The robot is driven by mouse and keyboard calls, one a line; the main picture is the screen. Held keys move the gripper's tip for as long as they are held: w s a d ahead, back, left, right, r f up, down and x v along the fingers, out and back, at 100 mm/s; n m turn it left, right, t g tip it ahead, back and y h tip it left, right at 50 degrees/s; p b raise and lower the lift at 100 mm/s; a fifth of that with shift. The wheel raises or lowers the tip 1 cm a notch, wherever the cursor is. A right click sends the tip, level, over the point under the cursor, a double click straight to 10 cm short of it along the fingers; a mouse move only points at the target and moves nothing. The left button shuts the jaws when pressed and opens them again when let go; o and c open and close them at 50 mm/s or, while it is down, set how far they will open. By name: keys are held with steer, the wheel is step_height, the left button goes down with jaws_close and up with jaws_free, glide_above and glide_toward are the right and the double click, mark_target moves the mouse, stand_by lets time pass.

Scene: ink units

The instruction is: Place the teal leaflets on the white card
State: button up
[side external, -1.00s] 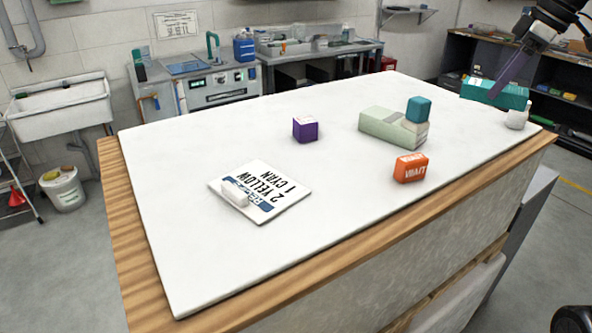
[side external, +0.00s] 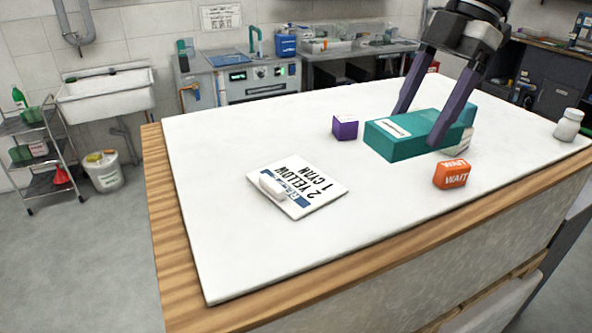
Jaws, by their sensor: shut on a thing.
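The teal leaflets form a block-like bundle (side external: 393,143) with a white label on top. My gripper (side external: 420,128) is shut on the bundle, one dark purple finger on each side. It holds the bundle right of centre, in front of a pale green box (side external: 462,143) that is mostly hidden. I cannot tell how far the bundle is above the tabletop. The white card (side external: 320,190) lies flat at the left of the table, apart from the bundle. It reads "2 YELLOW 1 CYAN". A small white rounded bar (side external: 271,187) sits on its left part.
A purple cube (side external: 345,127) stands between card and bundle, towards the back. An orange "WAIT" block (side external: 451,174) stands in front of the bundle. A small white jar (side external: 568,126) is at the right. The white tabletop (side external: 240,245) is clear around the card.

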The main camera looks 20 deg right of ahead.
steer(key=shift+a+f, duration=0.1)
steer(key=shift+a, duration=0.35)
steer(key=w+a+f, duration=0.2)
steer(key=w+f, duration=0.1)
steer(key=w, duration=0.1)
steer(key=w+a+f, duration=0.2)
steer(key=w+f, duration=0.1)
steer(key=w+a+f, duration=0.2)
steer(key=w+f, duration=0.1)
steer(key=w, duration=0.1)
steer(key=shift+w+f, duration=0.15)
steer(key=shift+w, duration=0.2)
steer(key=shift+w+a+f, duration=0.1)
steer(key=shift+w+f, duration=0.1)
steer(key=shift+f, duration=1.55)
steer(key=shift+f, duration=0.1)
steer(key=o, duration=1.4)
steer(key=shift+f, duration=0.1)
